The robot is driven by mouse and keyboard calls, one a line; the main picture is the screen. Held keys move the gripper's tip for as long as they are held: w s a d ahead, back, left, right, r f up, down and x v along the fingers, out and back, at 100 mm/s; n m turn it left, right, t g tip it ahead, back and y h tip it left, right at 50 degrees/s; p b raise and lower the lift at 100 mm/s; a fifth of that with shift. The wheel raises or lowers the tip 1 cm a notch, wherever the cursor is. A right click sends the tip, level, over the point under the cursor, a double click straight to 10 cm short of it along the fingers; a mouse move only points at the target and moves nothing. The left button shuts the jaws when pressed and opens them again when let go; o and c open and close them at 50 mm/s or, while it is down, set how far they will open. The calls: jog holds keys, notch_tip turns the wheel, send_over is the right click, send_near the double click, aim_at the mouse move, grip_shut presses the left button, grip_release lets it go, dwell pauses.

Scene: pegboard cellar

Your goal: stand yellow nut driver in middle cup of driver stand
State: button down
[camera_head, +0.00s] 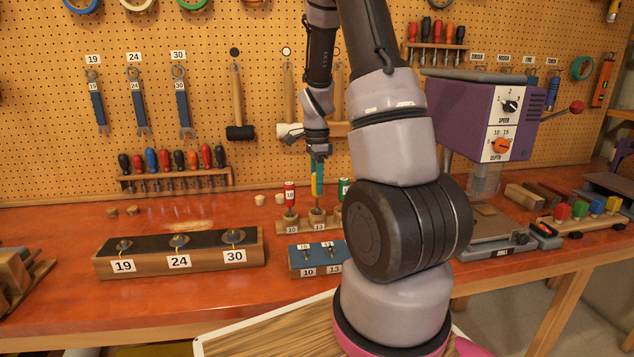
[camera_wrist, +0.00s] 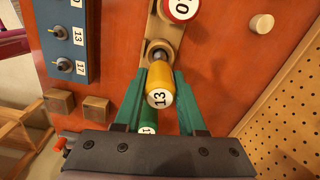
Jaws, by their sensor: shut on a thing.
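The yellow nut driver (camera_head: 319,186), marked 13 on its end, is upright over the wooden driver stand (camera_head: 304,228). My gripper (camera_head: 318,178) is shut on its handle from above; in the wrist view the green fingers (camera_wrist: 168,72) lie on both sides of the yellow handle (camera_wrist: 160,77). The driver's metal shaft points into the middle cup (camera_wrist: 157,47), labelled 13; how deep it sits I cannot tell. A red driver (camera_head: 290,197) stands in the cup marked 10. A green driver (camera_head: 344,187) stands on the other side, partly hidden by my arm, and shows below the yellow one in the wrist view (camera_wrist: 148,128).
A blue-topped block (camera_head: 303,262) marked 10 and 13 lies in front of the stand. A long block (camera_head: 180,252) marked 19, 24, 30 lies to the left. A purple drill press (camera_head: 480,112) stands right. Pegboard with tools rises behind. Small wooden blocks (camera_wrist: 95,108) lie nearby.

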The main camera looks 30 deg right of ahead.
jog(key=shift+f, duration=1)
jog(key=shift+c, duration=2)
grip_release()
jog(key=shift+r, duration=5)
